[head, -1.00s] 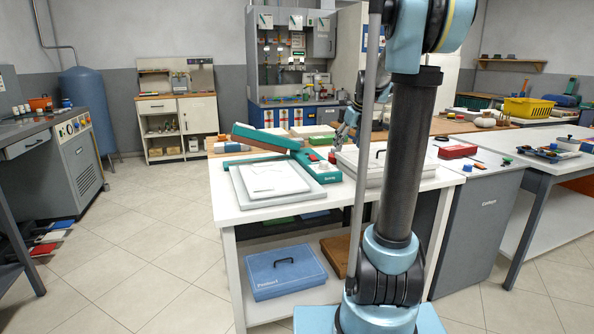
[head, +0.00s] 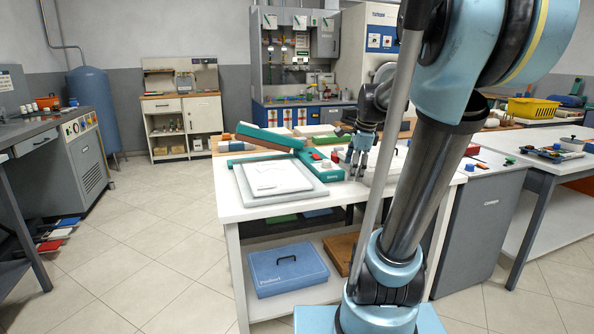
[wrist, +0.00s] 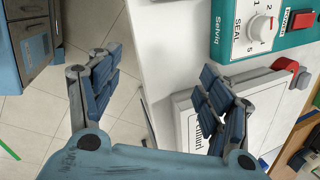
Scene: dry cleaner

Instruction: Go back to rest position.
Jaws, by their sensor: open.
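My gripper (head: 360,170) hangs over the right part of the white table (head: 240,211) in the head view, fingers pointing down. In the wrist view my gripper (wrist: 158,95) has its two dark blue fingers wide apart with nothing between them. Below it are the table edge and the tiled floor. The teal sealing machine (wrist: 265,30) with a dial and a red switch lies near the right finger. A flat white case (wrist: 188,130) with lettering is partly hidden behind that finger. My arm covers part of the table's right side in the head view.
The sealer's teal arm (head: 265,137) is raised over the table. A grey and white pad (head: 270,180) lies in front. A blue case (head: 287,270) is on the lower shelf. A grey cabinet (head: 470,235) stands at right.

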